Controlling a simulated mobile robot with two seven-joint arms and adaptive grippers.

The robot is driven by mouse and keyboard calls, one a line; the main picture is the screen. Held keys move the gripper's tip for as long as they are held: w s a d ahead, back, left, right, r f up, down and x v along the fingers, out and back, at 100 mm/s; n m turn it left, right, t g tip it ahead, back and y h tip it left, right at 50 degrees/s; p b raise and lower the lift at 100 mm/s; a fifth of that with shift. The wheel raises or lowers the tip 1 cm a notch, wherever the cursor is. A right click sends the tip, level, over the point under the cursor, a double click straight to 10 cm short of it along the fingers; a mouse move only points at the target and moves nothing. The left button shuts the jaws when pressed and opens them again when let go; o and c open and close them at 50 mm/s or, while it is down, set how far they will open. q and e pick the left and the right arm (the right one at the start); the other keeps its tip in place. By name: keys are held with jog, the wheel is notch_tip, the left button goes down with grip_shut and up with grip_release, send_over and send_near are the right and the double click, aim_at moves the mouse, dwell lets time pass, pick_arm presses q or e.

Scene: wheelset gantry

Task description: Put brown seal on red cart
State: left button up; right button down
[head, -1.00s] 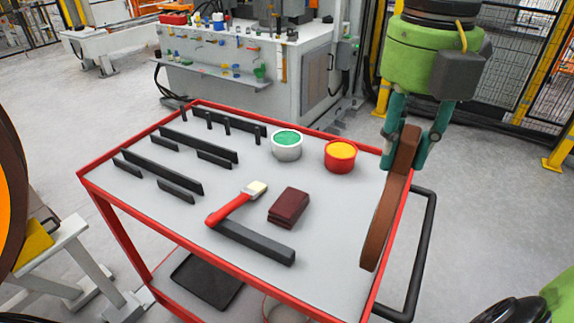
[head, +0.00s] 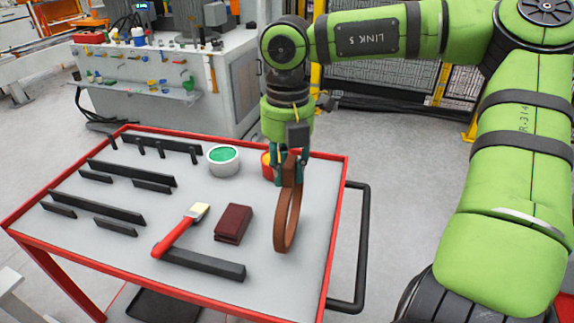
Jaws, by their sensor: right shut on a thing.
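The brown seal (head: 281,222) is a ring seen at a slant, hanging upright below my right gripper (head: 290,170). My right gripper is shut on the ring's top edge. The seal is over the right part of the red cart (head: 338,215), which has a grey top and red rims. I cannot tell whether the seal's lower edge touches the cart top. The gripper and seal partly hide a red can (head: 266,163) behind them. My left gripper is not in view.
On the cart are a can of green paint (head: 223,159), a brush with a red handle (head: 178,232), a dark red block (head: 233,223) and several black bars (head: 205,264). The cart top right of the seal is clear. A grey workbench (head: 165,85) stands behind.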

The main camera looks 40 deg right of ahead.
jog(key=shift+f, duration=0.25)
jog(key=shift+f, duration=0.15)
jog(key=c, duration=0.9)
grip_release()
jog(key=shift+c, duration=0.2)
jog(key=shift+r, duration=0.3)
notch_tip(320, 180, up, 12)
jog(key=shift+f, duration=0.1)
